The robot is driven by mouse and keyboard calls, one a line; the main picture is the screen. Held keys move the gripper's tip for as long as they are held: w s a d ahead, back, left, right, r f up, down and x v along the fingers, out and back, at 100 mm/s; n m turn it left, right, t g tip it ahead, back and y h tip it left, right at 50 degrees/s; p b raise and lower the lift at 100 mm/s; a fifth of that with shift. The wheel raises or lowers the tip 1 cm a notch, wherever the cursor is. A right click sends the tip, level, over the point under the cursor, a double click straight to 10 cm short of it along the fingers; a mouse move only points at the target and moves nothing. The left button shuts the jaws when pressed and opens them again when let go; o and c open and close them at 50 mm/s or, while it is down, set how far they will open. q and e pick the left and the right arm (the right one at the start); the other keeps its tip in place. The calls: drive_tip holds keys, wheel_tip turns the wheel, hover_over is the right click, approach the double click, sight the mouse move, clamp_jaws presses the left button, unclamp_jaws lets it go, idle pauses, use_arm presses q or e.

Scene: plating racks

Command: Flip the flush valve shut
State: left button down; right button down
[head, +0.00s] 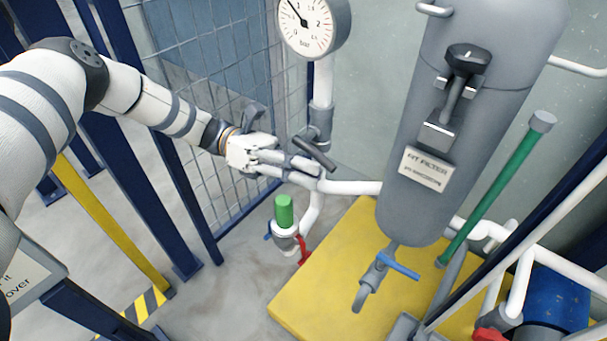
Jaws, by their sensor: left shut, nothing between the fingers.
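My left gripper (318,172) reaches in from the left, and its fingers are shut and empty. The fingertips are at the white pipe below the gauge, just under a dark lever handle (316,153); I cannot tell whether they touch it. A valve with a blue lever (398,265) sits under the grey filter vessel (412,190). A small valve with a red lever (303,249) sits below a green cylinder (284,212). No readable label shows which of these is the flush valve. My right gripper is not in view.
A round pressure gauge (306,25) stands above the pipe. A mesh fence (225,95) with blue posts is behind my left arm. A yellow platform (315,290) lies under the vessel. A green tube (495,190) and a blue drum (553,305) are at right.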

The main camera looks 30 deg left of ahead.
use_arm(q)
drive_tip(key=shift+d+r, duration=0.15)
drive_tip(key=shift+d, duration=0.05)
idle(0.5)
wheel_tip(320, 180, up, 10)
idle(0.8)
drive_tip(key=shift+s, duration=0.1)
